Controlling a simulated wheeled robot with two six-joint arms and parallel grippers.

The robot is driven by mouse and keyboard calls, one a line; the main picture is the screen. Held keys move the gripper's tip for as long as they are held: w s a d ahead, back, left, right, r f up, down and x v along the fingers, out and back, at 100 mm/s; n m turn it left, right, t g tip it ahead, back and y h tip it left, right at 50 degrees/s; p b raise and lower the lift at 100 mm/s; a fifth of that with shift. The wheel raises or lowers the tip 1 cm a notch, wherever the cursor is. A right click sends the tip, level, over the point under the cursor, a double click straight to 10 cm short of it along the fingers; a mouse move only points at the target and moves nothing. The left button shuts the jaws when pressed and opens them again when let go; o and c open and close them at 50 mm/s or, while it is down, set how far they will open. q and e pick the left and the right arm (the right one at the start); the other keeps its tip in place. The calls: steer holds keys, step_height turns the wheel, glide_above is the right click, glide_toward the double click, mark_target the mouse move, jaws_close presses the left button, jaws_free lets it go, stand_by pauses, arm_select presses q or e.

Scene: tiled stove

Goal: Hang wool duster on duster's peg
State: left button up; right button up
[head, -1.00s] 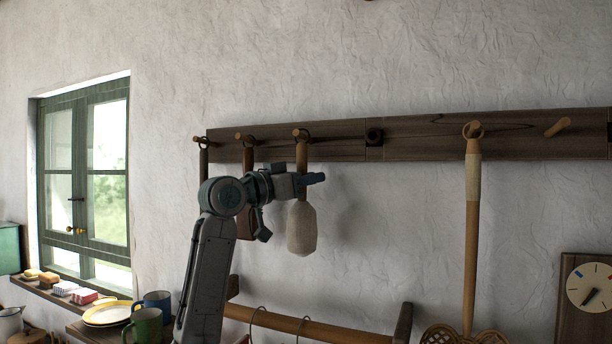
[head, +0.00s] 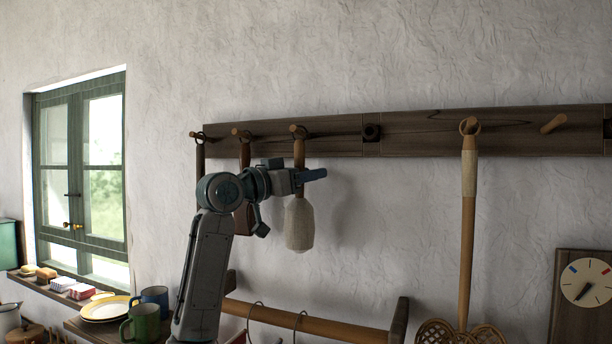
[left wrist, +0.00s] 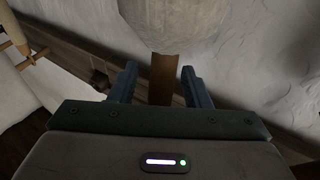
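The wool duster (head: 300,226) has a pale woolly head and a brown handle. It hangs upright, head down, below the third peg from the left (head: 297,130) on the dark wall rail. Its top end is at that peg; whether a loop encircles the peg is hard to tell. My left gripper (head: 315,175) is at the handle, just above the woolly head. In the left wrist view, the handle (left wrist: 163,78) stands between the two open fingers (left wrist: 159,85), with a gap on each side. My right gripper is not in view.
A brush-like tool (head: 244,165) and another dark handle (head: 200,160) hang just left. A carpet beater (head: 467,220) hangs to the right, with an empty peg (head: 553,123) beyond. A lower wooden bar (head: 330,329) with hooks, mugs (head: 146,323) and plates (head: 104,308) lie below.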

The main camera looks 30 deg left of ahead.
arm_select(q)
steer(key=shift+s+a+f+b, duration=0.25)
steer(key=shift+s+b, duration=0.15)
steer(key=shift+s, duration=0.05)
steer(key=b+v, duration=0.3)
steer(key=v, duration=0.6)
steer(key=shift+s+b, duration=0.35)
steer(key=shift+b, duration=0.05)
steer(key=shift+a, duration=0.15)
